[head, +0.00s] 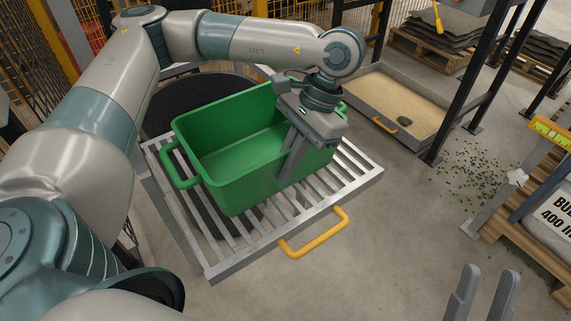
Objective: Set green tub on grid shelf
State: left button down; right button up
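The green tub (225,165) is upright over the slatted metal grid shelf (245,258); its base looks to be on or just above the slats. A green handle shows at its left end. My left gripper (285,165) reaches down at the tub's right part, with its fingers across the near wall. Whether they are closed on the wall or rim is hidden by the wrist and the overlap. My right gripper (484,293) is at the bottom right, its two grey fingers apart and empty, away from the tub.
A yellow handle (315,235) sticks out from the shelf's front edge. A dark round item (200,92) lies behind the tub. A sand-coloured tray (395,103) and a black post frame stand at the back right. A pallet with a sack (555,215) is at the right.

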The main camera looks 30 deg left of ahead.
pick_arm(q)
jog(key=c, duration=2)
grip_release()
pick_arm(e)
jog(key=shift+d+r, duration=0.1)
jog(key=shift+r, duration=0.05)
pick_arm(q)
jog(key=shift+r, duration=0.1)
pick_arm(e)
jog(key=shift+r, duration=0.15)
